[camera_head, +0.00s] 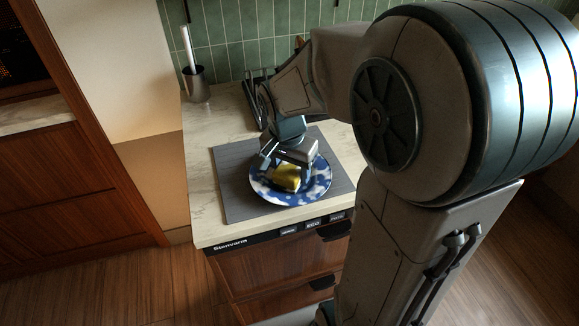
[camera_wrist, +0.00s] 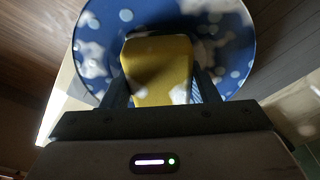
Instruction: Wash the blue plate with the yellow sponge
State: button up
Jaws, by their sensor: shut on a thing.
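The blue plate (camera_head: 311,189), with white spots and pale patches, lies on a grey mat on the counter. It also shows in the wrist view (camera_wrist: 236,42). The yellow sponge (camera_head: 287,177) is over the middle of the plate. My gripper (camera_head: 282,170) comes down from above and is shut on the sponge. In the wrist view my gripper's fingers (camera_wrist: 160,90) stand on either side of the sponge (camera_wrist: 158,68). I cannot tell whether the sponge's underside touches the plate. My gripper hides part of the plate's far side.
The grey mat (camera_head: 235,200) lies on the pale counter (camera_head: 200,135). A metal holder (camera_head: 196,85) with a white-handled item stands at the back left. A dark rack (camera_head: 254,98) stands behind the mat, partly hidden by my arm. The counter left of the mat is clear.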

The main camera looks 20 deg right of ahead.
jog(key=shift+r+p, duration=3.1)
jog(key=shift+r, duration=1.2)
jog(key=shift+f, duration=0.1)
